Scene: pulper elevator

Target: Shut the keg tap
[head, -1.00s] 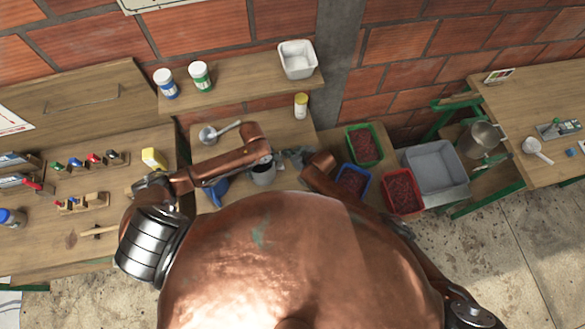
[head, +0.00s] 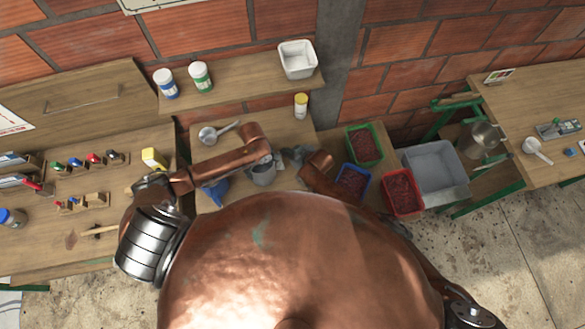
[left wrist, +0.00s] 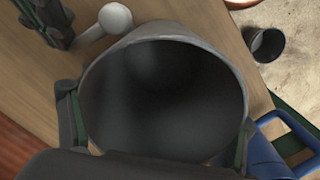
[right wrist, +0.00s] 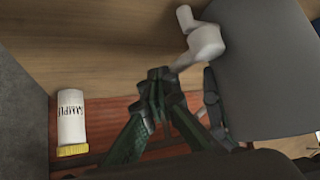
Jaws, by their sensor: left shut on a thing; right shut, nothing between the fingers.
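A grey, open-topped round vessel (head: 263,173), which I take as the keg, stands on the middle table. In the left wrist view its dark inside (left wrist: 165,95) fills the middle. A pale tap-like part with a rounded end (left wrist: 115,18) projects from its side. It also shows in the right wrist view (right wrist: 207,42); I cannot tell whether it is open or shut. My left gripper (left wrist: 160,125) is shut on the vessel, with fingers on opposite sides. My right gripper (right wrist: 160,80) is shut and empty, its tips close to the tap; contact is unclear.
A blue item (head: 213,192) lies beside the vessel. A grey scoop (head: 208,135) and a yellow-lidded white bottle (head: 301,106) are behind. Green (head: 364,145), blue (head: 353,183) and red (head: 402,192) crates are to the right. My copper body hides the near side.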

